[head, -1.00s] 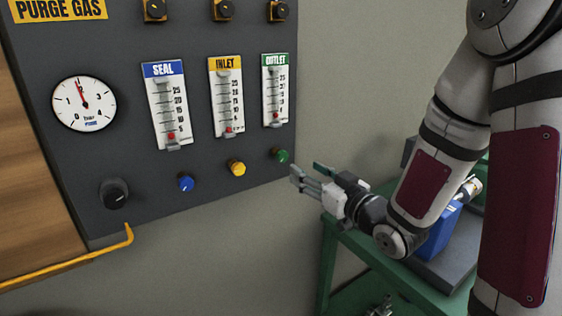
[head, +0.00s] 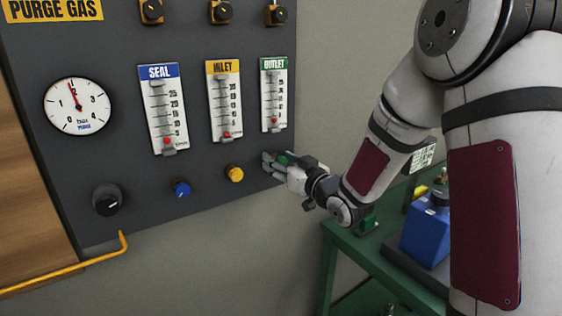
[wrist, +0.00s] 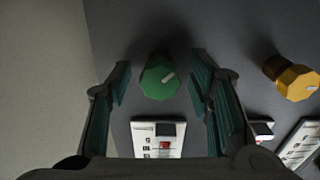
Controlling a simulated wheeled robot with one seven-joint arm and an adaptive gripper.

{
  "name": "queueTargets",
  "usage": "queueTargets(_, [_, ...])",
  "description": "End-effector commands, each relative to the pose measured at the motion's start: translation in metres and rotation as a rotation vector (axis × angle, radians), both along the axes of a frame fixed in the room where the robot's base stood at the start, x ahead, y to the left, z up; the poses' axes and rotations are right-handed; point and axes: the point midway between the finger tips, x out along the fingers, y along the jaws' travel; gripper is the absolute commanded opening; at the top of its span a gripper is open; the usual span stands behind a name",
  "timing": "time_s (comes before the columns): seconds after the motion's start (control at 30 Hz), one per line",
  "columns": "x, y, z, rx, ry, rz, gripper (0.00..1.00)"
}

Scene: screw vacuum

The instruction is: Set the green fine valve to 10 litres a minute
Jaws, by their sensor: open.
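The green fine valve knob (wrist: 160,77) is on the grey panel under the OUTLET flowmeter. In the wrist view it lies between the two fingers of my gripper (wrist: 164,80), which is open, with a gap on each side. In the head view my gripper (head: 275,164) is at the panel's lower right and hides most of the knob. The OUTLET flowmeter (head: 273,95) has a red float low in its tube, near the bottom of the scale. Its lower end also shows in the wrist view (wrist: 156,137). The exact reading is too small to tell.
The yellow knob (head: 235,173) is close to the left of my gripper, with the blue knob (head: 181,188) and black knob (head: 108,199) farther left. The INLET flowmeter (head: 224,100) is above the yellow knob. A green table (head: 370,250) with a blue box (head: 427,237) stands right.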

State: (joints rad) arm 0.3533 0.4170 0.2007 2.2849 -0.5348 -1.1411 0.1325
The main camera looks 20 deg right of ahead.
Motion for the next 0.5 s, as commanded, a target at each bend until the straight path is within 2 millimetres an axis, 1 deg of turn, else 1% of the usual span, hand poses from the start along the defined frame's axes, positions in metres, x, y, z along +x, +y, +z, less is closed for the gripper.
queueTargets(0.13, [0.0000, 0.0001, 0.0000, 0.000, 0.000, 0.000, 0.47])
queueTargets(0.17, [-0.0001, 0.0001, -0.0001, 0.000, 0.000, 0.000, 0.45])
queueTargets(0.2, [-0.0001, 0.0001, -0.0001, 0.000, 0.000, 0.000, 0.36])
queueTargets(0.27, [-0.0001, 0.0000, -0.0001, 0.000, 0.000, 0.000, 0.22])
queueTargets(0.3, [-0.0002, -0.0001, -0.0001, 0.000, 0.000, 0.000, 0.13])
queueTargets(0.37, [-0.0002, -0.0001, -0.0001, 0.000, 0.000, 0.000, 0.00])
queueTargets(0.5, [-0.0001, 0.0001, -0.0001, -0.001, 0.000, 0.000, 0.00])
